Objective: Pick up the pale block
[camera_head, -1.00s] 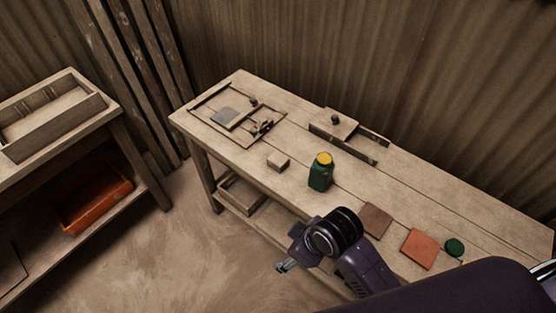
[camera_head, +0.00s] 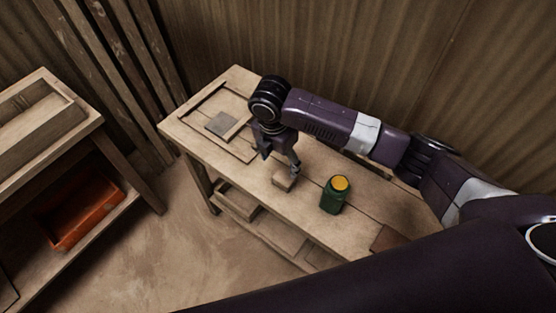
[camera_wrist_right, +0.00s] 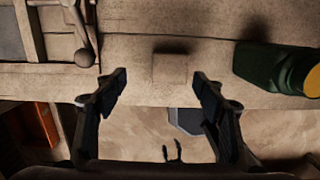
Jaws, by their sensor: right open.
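The pale block (camera_head: 282,182) sits on the workbench near its front edge. In the right wrist view the block (camera_wrist_right: 170,69) lies ahead of the fingertips, between their lines and a little nearer the right finger. My right gripper (camera_head: 280,163) is over the bench at the block, pointing down. In the right wrist view my right gripper (camera_wrist_right: 159,80) is open, its two fingers wide apart with nothing between them. No contact with the block can be made out. My left gripper is in neither view.
A green bottle (camera_head: 333,199) with a yellow lid stands close to the right of the block. A framed board with a grey tile (camera_head: 221,124) lies at the bench's left end. An orange bin (camera_head: 84,212) sits on the left table's lower shelf.

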